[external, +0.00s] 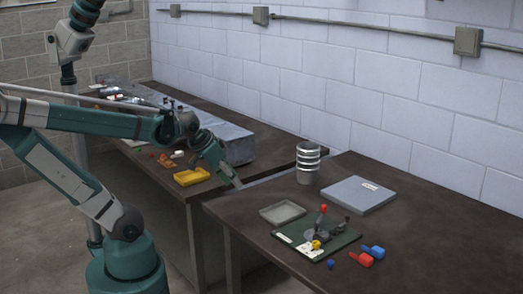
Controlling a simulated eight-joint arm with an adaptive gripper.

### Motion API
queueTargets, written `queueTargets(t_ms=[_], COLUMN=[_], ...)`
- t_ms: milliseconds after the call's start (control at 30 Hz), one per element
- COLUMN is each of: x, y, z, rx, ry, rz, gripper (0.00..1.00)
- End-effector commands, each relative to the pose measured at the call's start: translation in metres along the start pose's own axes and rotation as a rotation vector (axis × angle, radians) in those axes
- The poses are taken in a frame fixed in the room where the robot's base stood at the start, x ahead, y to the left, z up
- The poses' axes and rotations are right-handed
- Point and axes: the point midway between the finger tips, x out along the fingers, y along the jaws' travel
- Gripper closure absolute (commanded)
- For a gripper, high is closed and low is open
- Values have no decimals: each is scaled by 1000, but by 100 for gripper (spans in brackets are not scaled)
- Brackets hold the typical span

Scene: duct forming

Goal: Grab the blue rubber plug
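A small blue piece (330,264), which looks like a plug, sits on the dark right-hand table (440,235) near its front edge, just in front of a green board. A larger blue piece (374,252) with a narrow end lies farther right beside a similar red piece (361,259). I cannot tell for sure which blue piece is the rubber plug. My gripper (233,181) points down near the gap between the two tables, left of and well apart from both blue pieces. Its fingers are too small to read, and I see nothing held in it.
The green board (292,236) carries a red-knobbed clamp (322,212) and a yellow part (316,244). A grey tray (282,213), ribbed metal cylinder (308,163) and flat grey box (357,195) stand behind. A yellow tray (192,177) and long duct (222,138) occupy the left table.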

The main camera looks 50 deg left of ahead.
Motion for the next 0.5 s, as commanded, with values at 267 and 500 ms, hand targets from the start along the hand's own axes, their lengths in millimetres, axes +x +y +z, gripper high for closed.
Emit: queueTargets(t_ms=[267, 500], x=[6, 15], y=[39, 76], z=[-35, -57], rx=[131, 248], ry=[-33, -59], rz=[69, 129], gripper=[70, 70])
